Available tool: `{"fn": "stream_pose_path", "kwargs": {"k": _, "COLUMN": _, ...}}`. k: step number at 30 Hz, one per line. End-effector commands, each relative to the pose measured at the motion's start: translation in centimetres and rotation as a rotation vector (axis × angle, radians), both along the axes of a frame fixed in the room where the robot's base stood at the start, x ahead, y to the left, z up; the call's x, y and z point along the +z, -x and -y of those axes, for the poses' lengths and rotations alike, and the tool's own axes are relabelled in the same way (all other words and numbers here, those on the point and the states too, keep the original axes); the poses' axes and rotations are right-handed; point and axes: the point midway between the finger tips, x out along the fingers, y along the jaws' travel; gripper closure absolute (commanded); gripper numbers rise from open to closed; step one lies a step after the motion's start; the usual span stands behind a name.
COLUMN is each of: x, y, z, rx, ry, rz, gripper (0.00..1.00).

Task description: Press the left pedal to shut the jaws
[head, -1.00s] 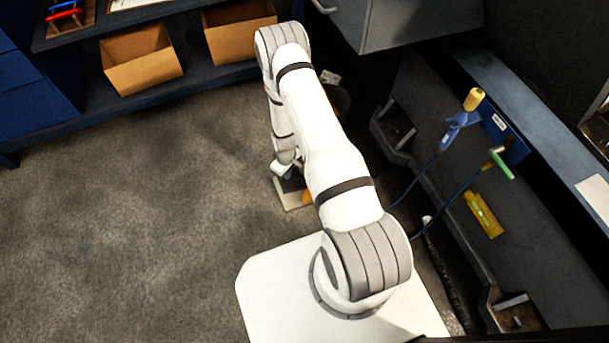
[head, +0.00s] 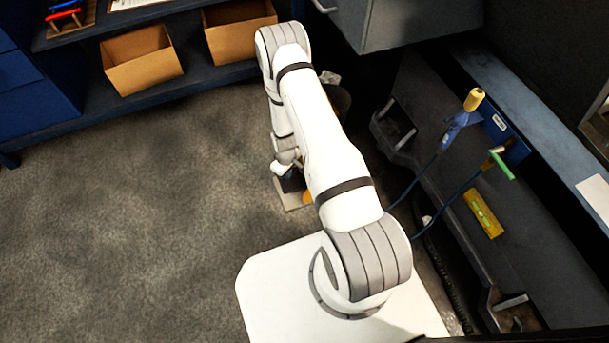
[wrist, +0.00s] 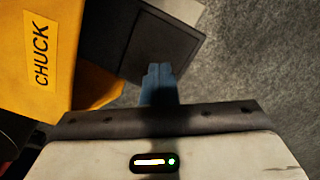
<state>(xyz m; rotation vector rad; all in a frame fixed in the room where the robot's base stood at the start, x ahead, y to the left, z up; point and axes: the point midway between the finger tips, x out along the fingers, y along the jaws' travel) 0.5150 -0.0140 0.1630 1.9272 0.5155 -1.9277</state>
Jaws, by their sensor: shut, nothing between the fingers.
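A yellow pedal housing (wrist: 60,65) marked "CHUCK" fills the left of the wrist view. A dark flat pedal plate (wrist: 165,45) sticks out beside it, over a pale base plate (wrist: 182,8). My gripper (wrist: 158,70) has its blue fingers together with nothing between them. The fingertips show over the lower edge of the dark plate; I cannot tell whether they touch it. In the head view, the pale base plate (head: 294,200) and a bit of the orange-yellow housing (head: 308,198) show past my arm, which hides the rest. Only one pedal plate shows clearly.
Grey floor (head: 150,210) is open to the left. Cardboard boxes (head: 145,75) stand on a dark shelf at the back. On the right, a machine bed carries a blue-and-yellow handled tool (head: 462,120), a green-handled one (head: 500,165) and a yellow level (head: 484,214).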

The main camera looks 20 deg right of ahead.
Motion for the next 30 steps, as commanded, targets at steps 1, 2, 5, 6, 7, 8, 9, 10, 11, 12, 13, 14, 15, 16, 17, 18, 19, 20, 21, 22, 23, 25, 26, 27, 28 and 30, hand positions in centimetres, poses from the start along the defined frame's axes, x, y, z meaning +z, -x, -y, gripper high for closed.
{"fn": "stream_pose_path", "kwargs": {"k": 1, "x": 0.0, "y": 0.0, "z": 0.0, "rx": 0.000, "ry": 0.000, "rz": 0.000, "gripper": 1.00}}
{"fn": "stream_pose_path", "kwargs": {"k": 2, "x": 0.0, "y": 0.0, "z": 0.0, "rx": 0.000, "ry": 0.000, "rz": 0.000, "gripper": 1.00}}
{"fn": "stream_pose_path", "kwargs": {"k": 5, "x": 0.0, "y": 0.0, "z": 0.0, "rx": 0.000, "ry": 0.000, "rz": 0.000, "gripper": 1.00}}
{"fn": "stream_pose_path", "kwargs": {"k": 6, "x": 0.0, "y": 0.0, "z": 0.0, "rx": 0.000, "ry": 0.000, "rz": 0.000, "gripper": 1.00}}
{"fn": "stream_pose_path", "kwargs": {"k": 7, "x": 0.0, "y": 0.0, "z": 0.0, "rx": 0.000, "ry": 0.000, "rz": 0.000, "gripper": 1.00}}
{"fn": "stream_pose_path", "kwargs": {"k": 8, "x": 0.0, "y": 0.0, "z": 0.0, "rx": 0.000, "ry": 0.000, "rz": 0.000, "gripper": 1.00}}
{"fn": "stream_pose_path", "kwargs": {"k": 9, "x": 0.0, "y": 0.0, "z": 0.0, "rx": 0.000, "ry": 0.000, "rz": 0.000, "gripper": 1.00}}
{"fn": "stream_pose_path", "kwargs": {"k": 10, "x": 0.0, "y": 0.0, "z": 0.0, "rx": 0.000, "ry": 0.000, "rz": 0.000, "gripper": 1.00}}
{"fn": "stream_pose_path", "kwargs": {"k": 11, "x": 0.0, "y": 0.0, "z": 0.0, "rx": 0.000, "ry": 0.000, "rz": 0.000, "gripper": 1.00}}
{"fn": "stream_pose_path", "kwargs": {"k": 12, "x": 0.0, "y": 0.0, "z": 0.0, "rx": 0.000, "ry": 0.000, "rz": 0.000, "gripper": 1.00}}
{"fn": "stream_pose_path", "kwargs": {"k": 13, "x": -0.1, "y": 0.0, "z": 0.0, "rx": 0.000, "ry": 0.000, "rz": 0.000, "gripper": 1.00}}
{"fn": "stream_pose_path", "kwargs": {"k": 14, "x": -0.1, "y": 0.0, "z": 0.0, "rx": 0.000, "ry": 0.000, "rz": 0.000, "gripper": 1.00}}
{"fn": "stream_pose_path", "kwargs": {"k": 15, "x": -0.3, "y": 0.0, "z": 0.0, "rx": 0.000, "ry": 0.000, "rz": 0.000, "gripper": 1.00}}
{"fn": "stream_pose_path", "kwargs": {"k": 16, "x": -0.4, "y": 0.0, "z": 0.0, "rx": 0.000, "ry": 0.000, "rz": 0.000, "gripper": 1.00}}
{"fn": "stream_pose_path", "kwargs": {"k": 17, "x": -0.5, "y": 0.0, "z": 0.0, "rx": 0.000, "ry": 0.000, "rz": 0.000, "gripper": 1.00}}
{"fn": "stream_pose_path", "kwargs": {"k": 18, "x": -0.8, "y": 0.0, "z": 0.0, "rx": 0.000, "ry": 0.000, "rz": 0.000, "gripper": 1.00}}
{"fn": "stream_pose_path", "kwargs": {"k": 19, "x": -1.0, "y": 0.0, "z": 0.0, "rx": 0.000, "ry": 0.000, "rz": 0.000, "gripper": 1.00}}
{"fn": "stream_pose_path", "kwargs": {"k": 20, "x": -1.2, "y": 0.0, "z": 0.0, "rx": 0.000, "ry": 0.000, "rz": 0.000, "gripper": 1.00}}
{"fn": "stream_pose_path", "kwargs": {"k": 21, "x": -1.4, "y": 0.0, "z": 0.0, "rx": 0.000, "ry": 0.000, "rz": 0.000, "gripper": 1.00}}
{"fn": "stream_pose_path", "kwargs": {"k": 22, "x": -1.6, "y": 0.0, "z": 0.0, "rx": 0.000, "ry": 0.000, "rz": 0.000, "gripper": 1.00}}
{"fn": "stream_pose_path", "kwargs": {"k": 23, "x": -1.8, "y": 0.0, "z": 0.0, "rx": 0.000, "ry": 0.000, "rz": 0.000, "gripper": 1.00}}
{"fn": "stream_pose_path", "kwargs": {"k": 25, "x": -2.2, "y": 0.0, "z": 0.0, "rx": 0.000, "ry": 0.000, "rz": 0.000, "gripper": 1.00}}
{"fn": "stream_pose_path", "kwargs": {"k": 26, "x": -2.4, "y": 0.0, "z": 0.0, "rx": 0.000, "ry": 0.000, "rz": 0.000, "gripper": 1.00}}
{"fn": "stream_pose_path", "kwargs": {"k": 27, "x": -2.6, "y": 0.0, "z": 0.0, "rx": 0.000, "ry": 0.000, "rz": 0.000, "gripper": 1.00}}
{"fn": "stream_pose_path", "kwargs": {"k": 28, "x": -2.8, "y": 0.0, "z": 0.0, "rx": 0.000, "ry": 0.000, "rz": 0.000, "gripper": 1.00}}
{"fn": "stream_pose_path", "kwargs": {"k": 30, "x": -3.3, "y": 0.0, "z": 0.0, "rx": 0.000, "ry": 0.000, "rz": 0.000, "gripper": 1.00}}
